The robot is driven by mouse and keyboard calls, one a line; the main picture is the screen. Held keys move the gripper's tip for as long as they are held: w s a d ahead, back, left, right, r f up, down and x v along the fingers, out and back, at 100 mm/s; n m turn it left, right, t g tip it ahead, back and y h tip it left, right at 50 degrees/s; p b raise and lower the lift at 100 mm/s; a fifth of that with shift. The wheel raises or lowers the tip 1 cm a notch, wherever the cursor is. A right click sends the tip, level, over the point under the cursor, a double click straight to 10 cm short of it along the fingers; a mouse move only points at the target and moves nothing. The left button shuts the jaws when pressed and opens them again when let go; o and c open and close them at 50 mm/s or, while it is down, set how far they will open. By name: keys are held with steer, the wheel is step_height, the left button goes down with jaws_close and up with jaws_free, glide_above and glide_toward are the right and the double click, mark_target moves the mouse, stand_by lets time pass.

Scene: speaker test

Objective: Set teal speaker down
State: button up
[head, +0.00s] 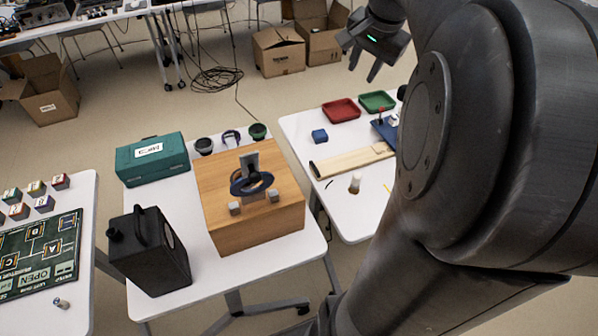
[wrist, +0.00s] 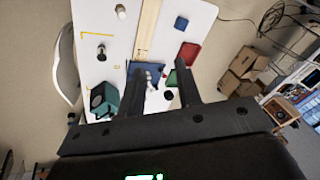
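The teal speaker (wrist: 106,96), a small teal box with a dark round face, shows in the wrist view at the lower left, near the white table's edge. It is outside my left finger, not between the fingers. In the head view my arm appears to hide it. My gripper (wrist: 161,75) is open, with the table and a blue tray (wrist: 148,68) visible between its fingers. In the head view my gripper (head: 366,70) is raised beyond the right-hand table, with its fingers apart and nothing between them.
The right table (head: 350,222) holds a red tray (head: 341,110), a green tray (head: 377,101), a blue block (head: 320,136) and a wooden board (head: 345,163). A teal case (head: 152,158), black box (head: 150,252) and wooden box (head: 258,228) crowd the middle table.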

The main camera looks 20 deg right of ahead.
steer(key=s+a+f+n, duration=0.2)
steer(key=s+a+n, duration=0.2)
steer(key=a, duration=0.3)
steer(key=s+a+f+n+t, duration=0.1)
steer(key=s+a+f+n, duration=0.2)
steer(key=s+a, duration=0.3)
steer(key=s+a+f+n, duration=0.2)
steer(key=s+a+n, duration=0.2)
steer(key=s+a, duration=0.2)
steer(key=shift+a+f+n+t, duration=0.3)
steer(key=shift+a+n+t, duration=0.1)
steer(key=shift+a, duration=0.55)
steer(key=shift+o, duration=0.3)
